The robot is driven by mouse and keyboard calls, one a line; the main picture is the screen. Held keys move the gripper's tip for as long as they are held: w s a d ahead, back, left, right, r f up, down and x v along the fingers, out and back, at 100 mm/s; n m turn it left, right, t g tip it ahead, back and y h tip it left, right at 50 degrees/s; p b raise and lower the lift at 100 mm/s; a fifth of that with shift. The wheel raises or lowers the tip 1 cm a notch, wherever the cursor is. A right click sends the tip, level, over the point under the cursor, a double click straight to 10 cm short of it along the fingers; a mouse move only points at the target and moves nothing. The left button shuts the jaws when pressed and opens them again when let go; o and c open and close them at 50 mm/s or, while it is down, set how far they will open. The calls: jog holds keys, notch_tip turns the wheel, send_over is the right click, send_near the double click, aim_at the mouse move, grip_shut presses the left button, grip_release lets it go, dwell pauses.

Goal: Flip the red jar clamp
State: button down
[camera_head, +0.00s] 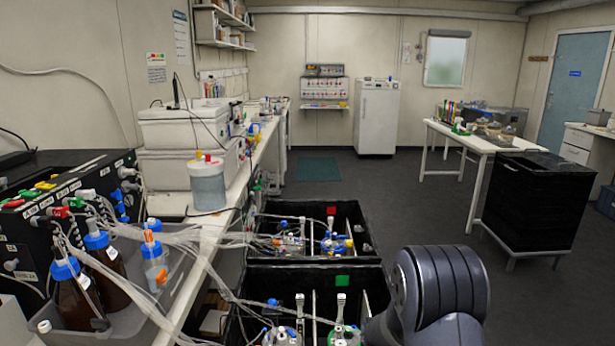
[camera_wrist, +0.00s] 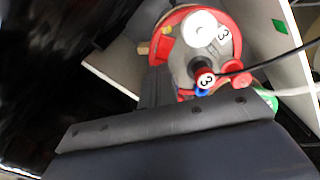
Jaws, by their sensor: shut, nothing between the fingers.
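A red ring (camera_wrist: 172,22), which looks like the red jar clamp, curves around the lid's upper left edge. More red parts show at its lower right, and I cannot tell which part is the clamp's lever. My gripper (camera_wrist: 158,85) shows as dark grey parts below and left of the jar head. It is shut and empty, close to the jar; contact cannot be told. The head view shows my arm (camera_head: 435,290) but not the gripper.
Black bins (camera_head: 318,262) with jars and tubing stand beside my arm.

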notch_tip(320, 180, up, 6)
jog(key=p, duration=0.3)
dwell(0.3)
jog(key=shift+f, duration=0.1)
notch_tip(320, 180, down, 7)
jog(key=b, duration=0.4)
jog(key=shift+r, duration=0.2)
